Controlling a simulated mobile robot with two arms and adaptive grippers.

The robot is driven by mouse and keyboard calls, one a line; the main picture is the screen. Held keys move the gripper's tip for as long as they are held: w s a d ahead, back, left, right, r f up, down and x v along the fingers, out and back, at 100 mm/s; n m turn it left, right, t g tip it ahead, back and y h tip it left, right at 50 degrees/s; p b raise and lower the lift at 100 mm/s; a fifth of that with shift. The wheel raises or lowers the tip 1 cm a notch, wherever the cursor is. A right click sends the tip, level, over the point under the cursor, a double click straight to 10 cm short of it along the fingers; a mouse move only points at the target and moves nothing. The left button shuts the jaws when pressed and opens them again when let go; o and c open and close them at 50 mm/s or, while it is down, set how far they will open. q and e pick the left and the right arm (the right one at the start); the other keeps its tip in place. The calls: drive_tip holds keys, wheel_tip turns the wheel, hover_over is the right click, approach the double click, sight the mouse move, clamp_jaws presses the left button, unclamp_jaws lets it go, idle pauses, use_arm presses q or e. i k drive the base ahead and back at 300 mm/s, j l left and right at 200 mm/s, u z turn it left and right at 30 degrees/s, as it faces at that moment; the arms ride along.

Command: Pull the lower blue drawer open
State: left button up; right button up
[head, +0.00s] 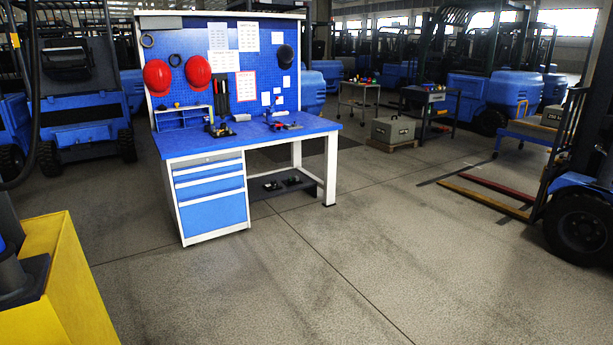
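The lower blue drawer (214,214) is the tallest front in the drawer cabinet under the left side of the workbench (255,138). It has a pale strip along its top edge and looks shut, flush with the cabinet. Shallower blue drawers (209,187) sit above it and look shut too. The bench stands some way off, left of centre, with its drawer fronts facing me. Neither of my grippers shows in the head view.
Open concrete floor (300,285) lies in front of the bench. A yellow structure (75,290) with dark parts on top fills the near left corner. A forklift (580,215) with low forks stands at right. A grey box (393,130) sits on a pallet behind.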

sight(201, 213)
drive_tip(key=i+u, duration=0.2)
drive_tip(key=i, duration=0.35)
drive_tip(key=i+l+u, duration=0.2)
drive_tip(key=i, duration=0.35)
drive_tip(key=i+u, duration=0.2)
drive_tip(key=i, duration=0.35)
drive_tip(key=i+l+u, duration=0.2)
drive_tip(key=i, duration=0.35)
drive_tip(key=i+j, duration=0.1)
drive_tip(key=i, duration=0.4)
drive_tip(key=i+j+z, duration=0.1)
drive_tip(key=i, duration=0.35)
drive_tip(key=i+j, duration=0.15)
drive_tip(key=i, duration=0.35)
drive_tip(key=i+j+z, duration=0.1)
drive_tip(key=i, duration=0.35)
